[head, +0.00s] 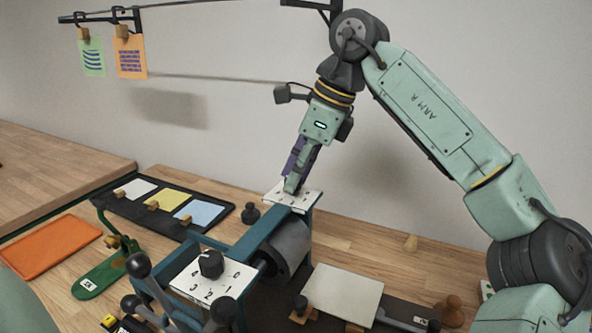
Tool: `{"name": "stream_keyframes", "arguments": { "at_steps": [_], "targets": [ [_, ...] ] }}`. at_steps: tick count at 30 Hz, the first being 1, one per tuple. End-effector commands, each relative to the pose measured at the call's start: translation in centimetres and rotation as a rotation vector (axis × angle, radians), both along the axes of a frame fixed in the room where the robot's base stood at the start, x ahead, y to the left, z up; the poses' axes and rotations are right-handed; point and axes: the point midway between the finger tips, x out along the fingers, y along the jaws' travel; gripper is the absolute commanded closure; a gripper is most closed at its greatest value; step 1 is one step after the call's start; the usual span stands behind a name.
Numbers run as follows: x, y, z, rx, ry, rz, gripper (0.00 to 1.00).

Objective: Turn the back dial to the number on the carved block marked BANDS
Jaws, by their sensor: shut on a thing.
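The back dial's white plate (311,199) sits on top of the far end of a teal press frame. My gripper (292,187) reaches down onto this plate and is shut on the back dial. The fingers hide most of the dial, and I cannot tell which number it points to. A black front dial (211,263) stands on a white numbered plate (190,281) at the near end of the frame; it is apart from my gripper. No block with a readable BANDS marking shows.
A green card (92,58) and an orange card (131,58) hang on a line at upper left. A black tray (229,207) holds white, yellow and blue sheets. An orange tray (48,246) lies left. A pale board (345,293) lies right of the roller (290,247).

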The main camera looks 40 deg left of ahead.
Motion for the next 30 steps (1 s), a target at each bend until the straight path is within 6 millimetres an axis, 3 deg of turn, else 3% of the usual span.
{"name": "stream_keyframes", "arguments": {
  "at_steps": [9, 25, 26, 30],
  "targets": [
    [0.07, 0.11, 0.09, 0.003, 0.000, 0.124, 1.00],
    [0.06, 0.09, 0.09, 0.002, -0.002, 0.149, 1.00],
    [0.06, 0.09, 0.10, 0.002, -0.002, 0.149, 0.75],
    [0.07, 0.08, 0.08, 0.001, 0.000, 0.149, 0.66]
  ]
}}
